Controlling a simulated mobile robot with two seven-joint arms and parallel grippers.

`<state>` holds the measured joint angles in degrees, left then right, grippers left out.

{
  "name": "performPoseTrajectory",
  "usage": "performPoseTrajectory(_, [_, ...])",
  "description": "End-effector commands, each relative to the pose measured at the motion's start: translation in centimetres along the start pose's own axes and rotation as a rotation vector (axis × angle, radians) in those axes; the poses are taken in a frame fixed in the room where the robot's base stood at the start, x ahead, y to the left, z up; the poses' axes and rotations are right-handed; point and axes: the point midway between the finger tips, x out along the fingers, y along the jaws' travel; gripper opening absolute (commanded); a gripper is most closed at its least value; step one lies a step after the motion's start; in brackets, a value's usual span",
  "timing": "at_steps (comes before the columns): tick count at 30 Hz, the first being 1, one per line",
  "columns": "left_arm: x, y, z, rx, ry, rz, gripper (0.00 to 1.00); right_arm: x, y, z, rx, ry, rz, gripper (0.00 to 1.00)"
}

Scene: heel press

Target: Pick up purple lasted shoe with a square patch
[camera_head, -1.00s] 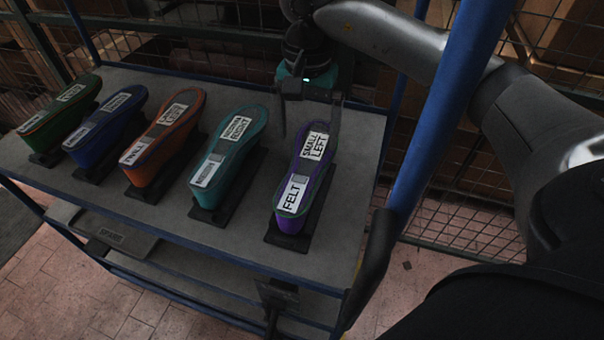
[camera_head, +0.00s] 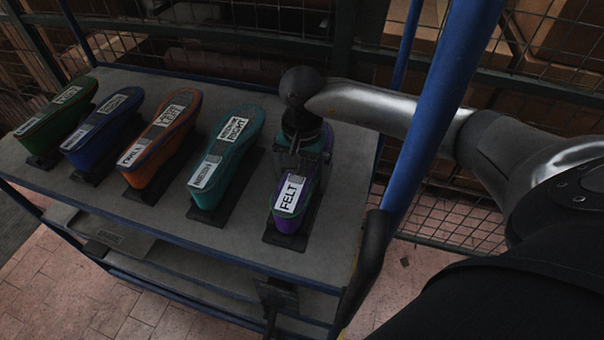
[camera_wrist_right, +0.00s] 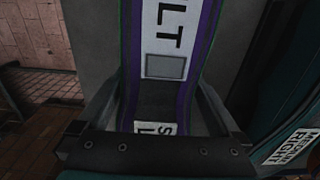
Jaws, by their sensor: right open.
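The purple lasted shoe (camera_head: 291,210) stands on a dark base at the right end of the rack's top shelf. It has a white FELT label and a grey square patch (camera_head: 295,179). My right gripper (camera_head: 298,165) is over the shoe from above and hides its far part. In the right wrist view, the shoe's purple-edged sole (camera_wrist_right: 184,85) runs between the two open fingers of my right gripper (camera_wrist_right: 165,110), one on each side. I cannot tell whether the fingers touch it. My left gripper is not in view.
A teal shoe (camera_head: 226,165) stands close to the left of the purple one; orange, blue and green shoes stand further left on the grey shelf (camera_head: 165,215). A blue post (camera_head: 440,100) rises at the right, near my right arm.

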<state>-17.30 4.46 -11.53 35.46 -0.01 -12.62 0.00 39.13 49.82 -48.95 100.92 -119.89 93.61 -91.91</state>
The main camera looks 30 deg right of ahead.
Motion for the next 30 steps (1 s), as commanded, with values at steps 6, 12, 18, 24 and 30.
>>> performPoseTrajectory(6, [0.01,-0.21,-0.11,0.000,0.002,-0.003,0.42,-0.02,-0.01,0.00,0.000,0.000,0.000,0.94])
performPoseTrajectory(12, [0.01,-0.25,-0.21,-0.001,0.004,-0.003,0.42,-0.05,-0.01,-0.01,0.000,0.000,0.000,0.72])
performPoseTrajectory(18, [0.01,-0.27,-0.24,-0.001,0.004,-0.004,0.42,-0.07,0.00,-0.02,0.000,0.001,0.000,0.49])
performPoseTrajectory(24, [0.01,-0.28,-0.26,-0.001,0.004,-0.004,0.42,-0.09,0.00,-0.03,0.000,0.001,0.000,0.27])
performPoseTrajectory(30, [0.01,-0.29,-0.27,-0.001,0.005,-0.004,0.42,-0.10,-0.01,-0.04,0.001,0.001,0.000,0.04])
